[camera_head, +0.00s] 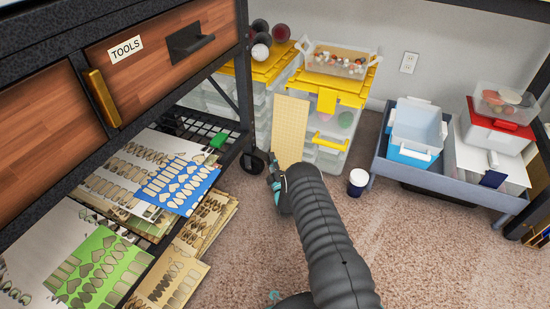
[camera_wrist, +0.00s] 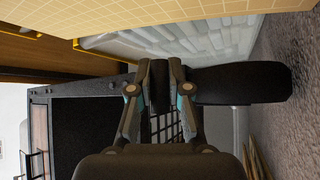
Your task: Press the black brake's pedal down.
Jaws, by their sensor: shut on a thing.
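The black caster wheel (camera_head: 255,163) stands on the carpet under the rack's corner post, just left of my gripper (camera_head: 273,182). In the wrist view the wheel (camera_wrist: 245,84) lies sideways, right of my gripper (camera_wrist: 160,68). The two fingers are close together around a narrow black piece (camera_wrist: 160,90) beside the wheel, which looks like the black brake's pedal. Its far end and its tilt are hard to make out, dark against dark. In the head view my own arm and wrist hide most of the fingers and the pedal.
A pale yellow perforated board (camera_head: 290,130) leans close behind my gripper, against yellow-lidded clear bins (camera_head: 328,158). The rack's lower shelf holds sheets of cut shapes (camera_head: 178,185).

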